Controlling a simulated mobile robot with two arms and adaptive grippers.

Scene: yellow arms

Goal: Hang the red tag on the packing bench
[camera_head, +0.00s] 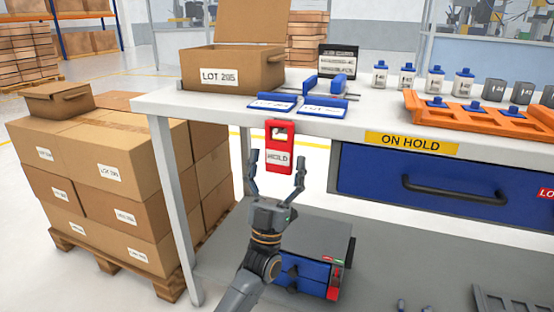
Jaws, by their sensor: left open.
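The red tag (279,158), with a white label reading HOLD and a cutout near its top, is upright at the front edge of the packing bench (220,110), left of the yellow ON HOLD strip (412,143). Its top overlaps the bench edge; I cannot see what it hangs from. My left gripper (277,163) is open, pointing up, with one finger on each side of the tag's lower part. Gaps show between fingers and tag. Two small grey tips at the bottom edge seem to be my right gripper (414,306); the rest is out of frame.
On the bench stand an open LOT box (230,70), blue-edged cards (323,107), several bottles (407,76) and an orange tray (470,118). A blue drawer (450,190) is right of the tag. A blue-and-grey unit (308,275) sits below. Stacked cartons (110,175) stand left.

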